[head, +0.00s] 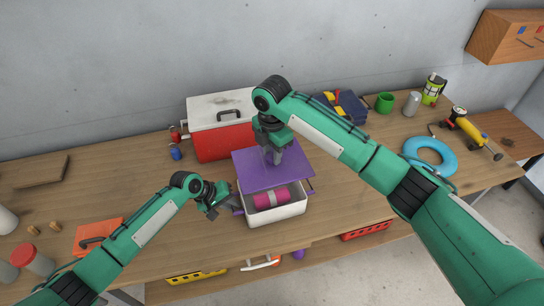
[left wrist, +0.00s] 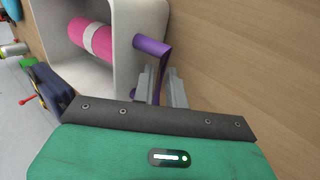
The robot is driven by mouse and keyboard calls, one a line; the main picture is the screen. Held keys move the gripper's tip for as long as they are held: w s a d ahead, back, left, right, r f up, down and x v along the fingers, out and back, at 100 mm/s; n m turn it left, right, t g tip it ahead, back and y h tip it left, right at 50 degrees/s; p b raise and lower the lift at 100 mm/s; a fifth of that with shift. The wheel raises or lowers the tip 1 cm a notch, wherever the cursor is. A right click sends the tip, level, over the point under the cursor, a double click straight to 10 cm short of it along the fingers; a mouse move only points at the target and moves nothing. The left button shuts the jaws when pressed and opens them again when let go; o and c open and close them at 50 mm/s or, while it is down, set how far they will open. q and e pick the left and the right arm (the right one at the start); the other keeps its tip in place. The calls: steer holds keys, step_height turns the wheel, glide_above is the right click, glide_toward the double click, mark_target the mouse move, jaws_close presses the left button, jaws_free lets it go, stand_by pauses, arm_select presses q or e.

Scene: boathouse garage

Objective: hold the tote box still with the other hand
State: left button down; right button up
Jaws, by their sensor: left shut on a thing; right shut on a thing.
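The tote box (head: 277,216) is white with purple side handles and stands on the workbench. A pink roll with a pale band (head: 270,198) lies inside it, and it also shows in the left wrist view (left wrist: 97,40). My left gripper (head: 233,205) is shut on the box's left purple handle (left wrist: 150,46); its fingers show in the left wrist view (left wrist: 163,84). My right gripper (head: 274,156) is shut on the purple lid (head: 262,174), which is over the back part of the box. The front of the box is uncovered. The lid's gripped part is partly hidden by my fingers.
A red cooler with a white lid (head: 221,137) stands just behind the box. An orange case (head: 97,236) lies at the left. The bench (head: 340,205) is clear right of the box.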

arm_select(q)
steer(key=shift+f, duration=0.1)
arm_select(e)
steer(key=shift+r, duration=0.35)
arm_select(q)
steer(key=c, duration=1.3)
jaws_free()
steer(key=shift+c, duration=0.2)
arm_select(e)
steer(key=shift+w+f, duration=0.1)
